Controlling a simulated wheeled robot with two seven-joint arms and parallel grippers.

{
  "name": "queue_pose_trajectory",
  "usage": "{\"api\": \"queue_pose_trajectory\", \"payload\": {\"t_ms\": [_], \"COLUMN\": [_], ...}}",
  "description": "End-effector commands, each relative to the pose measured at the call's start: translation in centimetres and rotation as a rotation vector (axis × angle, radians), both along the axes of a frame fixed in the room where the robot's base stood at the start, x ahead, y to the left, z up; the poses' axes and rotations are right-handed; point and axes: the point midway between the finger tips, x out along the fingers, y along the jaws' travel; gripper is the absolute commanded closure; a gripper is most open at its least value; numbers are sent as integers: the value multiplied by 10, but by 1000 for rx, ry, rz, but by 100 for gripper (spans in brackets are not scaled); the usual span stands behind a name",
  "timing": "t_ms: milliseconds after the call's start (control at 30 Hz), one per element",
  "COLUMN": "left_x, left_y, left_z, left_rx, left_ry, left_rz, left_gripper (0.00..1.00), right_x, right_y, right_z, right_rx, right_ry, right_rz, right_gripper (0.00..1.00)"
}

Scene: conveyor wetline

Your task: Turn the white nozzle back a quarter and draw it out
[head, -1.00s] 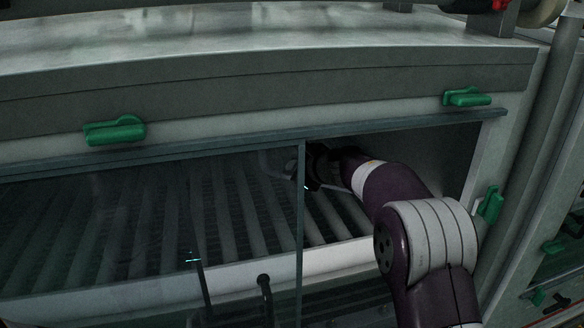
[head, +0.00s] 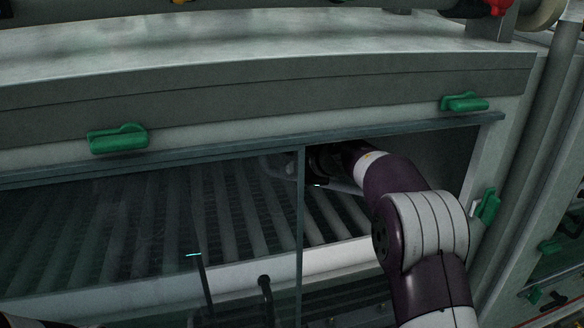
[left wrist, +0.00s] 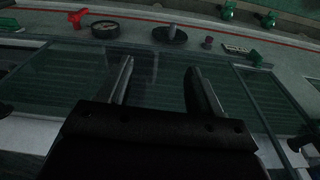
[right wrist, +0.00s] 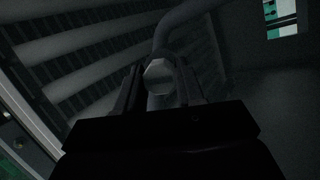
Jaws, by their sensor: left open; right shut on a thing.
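The white nozzle (right wrist: 158,76) shows as a pale, many-sided end between the fingers of my right gripper (right wrist: 160,85) in the right wrist view. The gripper is shut on it, below a curved grey pipe (right wrist: 180,22). In the head view my right gripper (head: 320,164) is inside the cabinet opening, partly behind the edge of the glass pane, and the nozzle cannot be made out. My left gripper (left wrist: 160,78) is open and empty in the left wrist view, over the glass panel. The nozzle's turn angle is hard to read in the dark.
A framed glass pane (head: 150,225) covers the left of the opening. Slatted rollers (head: 335,215) lie inside. Green latches (head: 118,138) sit along the cabinet front. A red knob (left wrist: 78,18) and a round dark part (left wrist: 105,29) lie on top.

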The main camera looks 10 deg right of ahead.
Motion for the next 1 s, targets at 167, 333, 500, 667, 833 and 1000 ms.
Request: {"api": "queue_pose_trajectory", "payload": {"t_ms": [167,333,500,667,833,1000], "left_x": [0,0,0,0,0,0], "left_y": [0,0,0,0,0,0], "left_z": [3,2,2,2,1,-6], "left_rx": [0,0,0,0,0,0], "left_ry": [0,0,0,0,0,0], "left_rz": [0,0,0,0,0,0], "left_gripper": [35,35,35,35,35,35], "right_x": [0,0,0,0,-3,-25], "right_y": [0,0,0,0,-2,-11], "right_z": [1,0,0,0,3,17], "right_rx": [-43,-44,-43,-43,-43,-44], "right_ry": [-2,-2,-2,-2,-3,-4], "right_rz": [32,34,33,33,33,31], "right_gripper": [100,100,33,33,33,33]}}
